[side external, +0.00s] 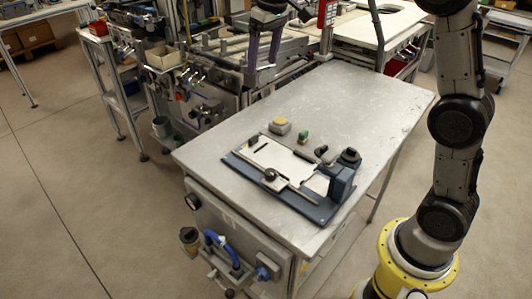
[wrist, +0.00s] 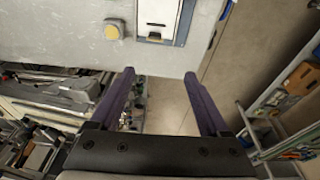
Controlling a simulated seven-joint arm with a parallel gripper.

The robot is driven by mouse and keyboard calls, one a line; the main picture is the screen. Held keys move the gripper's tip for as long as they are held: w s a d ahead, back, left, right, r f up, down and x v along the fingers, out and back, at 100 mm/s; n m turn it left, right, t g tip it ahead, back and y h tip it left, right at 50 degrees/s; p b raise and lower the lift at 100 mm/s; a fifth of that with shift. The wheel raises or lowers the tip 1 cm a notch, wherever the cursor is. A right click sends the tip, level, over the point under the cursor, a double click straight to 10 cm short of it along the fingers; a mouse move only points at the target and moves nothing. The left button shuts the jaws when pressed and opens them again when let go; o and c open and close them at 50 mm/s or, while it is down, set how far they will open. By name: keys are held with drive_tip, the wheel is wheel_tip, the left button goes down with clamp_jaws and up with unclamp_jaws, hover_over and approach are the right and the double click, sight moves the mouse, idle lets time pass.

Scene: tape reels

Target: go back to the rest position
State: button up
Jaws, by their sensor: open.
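My gripper (side external: 264,50) hangs with its purple fingers pointing down, near the far left edge of the metal table in the side view. In the wrist view, the two fingers of my gripper (wrist: 158,72) are spread wide with nothing between them. Past them I see the table's edge and the floor. The fixture (side external: 322,213), a dark blue base with a pale plate and black knobs, sits on the table well away from my gripper. Part of it shows at the top of the wrist view (wrist: 179,30). No tape reel is clearly identifiable.
A yellow-topped block (side external: 280,126) and a small green-topped piece (side external: 303,137) stand behind the fixture on the table (side external: 370,98). Cluttered workbenches (side external: 205,68) stand behind my gripper. The table's far right part is clear.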

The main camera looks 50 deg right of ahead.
drive_tip(key=s+a+r+t, duration=0.1)
drive_tip(key=s+r, duration=0.1)
drive_tip(key=s, duration=0.8)
drive_tip(key=s+a+r+t, duration=0.1)
drive_tip(key=s+r+t, duration=0.1)
drive_tip(key=s, duration=0.8)
drive_tip(key=s+f, duration=1)
drive_tip(key=shift+s+a+f, duration=0.25)
drive_tip(key=shift+s+a, duration=0.05)
drive_tip(key=shift+a, duration=0.1)
